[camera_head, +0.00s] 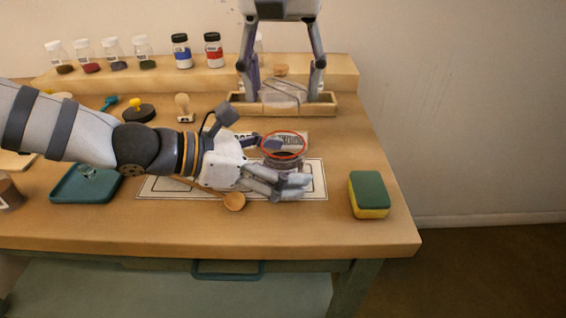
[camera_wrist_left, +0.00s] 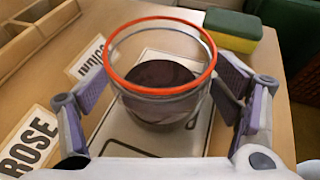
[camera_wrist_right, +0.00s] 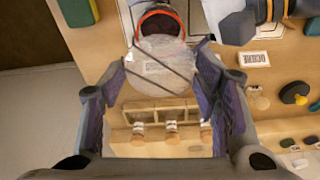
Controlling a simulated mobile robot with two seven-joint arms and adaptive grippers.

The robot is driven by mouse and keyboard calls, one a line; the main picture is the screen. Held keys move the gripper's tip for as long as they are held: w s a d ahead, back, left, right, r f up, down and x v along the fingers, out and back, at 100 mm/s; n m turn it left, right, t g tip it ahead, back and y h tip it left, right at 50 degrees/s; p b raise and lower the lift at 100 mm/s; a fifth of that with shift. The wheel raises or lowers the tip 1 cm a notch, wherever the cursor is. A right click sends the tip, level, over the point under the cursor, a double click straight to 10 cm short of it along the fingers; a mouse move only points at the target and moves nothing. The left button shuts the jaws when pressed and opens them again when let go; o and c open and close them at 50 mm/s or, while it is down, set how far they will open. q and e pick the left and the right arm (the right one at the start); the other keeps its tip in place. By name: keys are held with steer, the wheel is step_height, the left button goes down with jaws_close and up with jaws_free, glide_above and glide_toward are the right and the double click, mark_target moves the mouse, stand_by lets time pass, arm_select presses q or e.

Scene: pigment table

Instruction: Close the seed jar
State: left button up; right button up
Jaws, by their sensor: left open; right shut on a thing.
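The seed jar (camera_head: 284,161) is a clear glass jar with an orange-red ring at its open mouth and dark contents. It stands upright on the white mat (camera_head: 160,187), and it also shows in the left wrist view (camera_wrist_left: 160,110). My left gripper (camera_head: 280,165) is open around the jar, a finger on each side, with gaps visible at the left wrist. My right gripper (camera_head: 285,92) is shut on a clear round lid (camera_wrist_right: 158,68) behind the jar. Dark lines cross the lid in the right wrist view.
A wooden divided tray (camera_head: 238,108) lies behind the jar, below my right gripper. A green-yellow sponge (camera_head: 369,194) stands at the right. A wooden spoon (camera_head: 234,201) lies in front, a teal tray (camera_head: 84,187) at the left. Bottles line the back shelf (camera_head: 340,70).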

mark_target(283, 160)
arm_select(q)
steer(key=c, duration=1.7)
steer(key=shift+c, duration=0.4)
arm_select(e)
steer(key=shift+f, duration=2.5)
steer(key=shift+s+f, duration=0.1)
steer(key=shift+f, duration=0.8)
arm_select(q)
steer(key=shift+f, duration=0.1)
arm_select(e)
steer(key=shift+f, duration=0.65)
steer(key=o, duration=1.2)
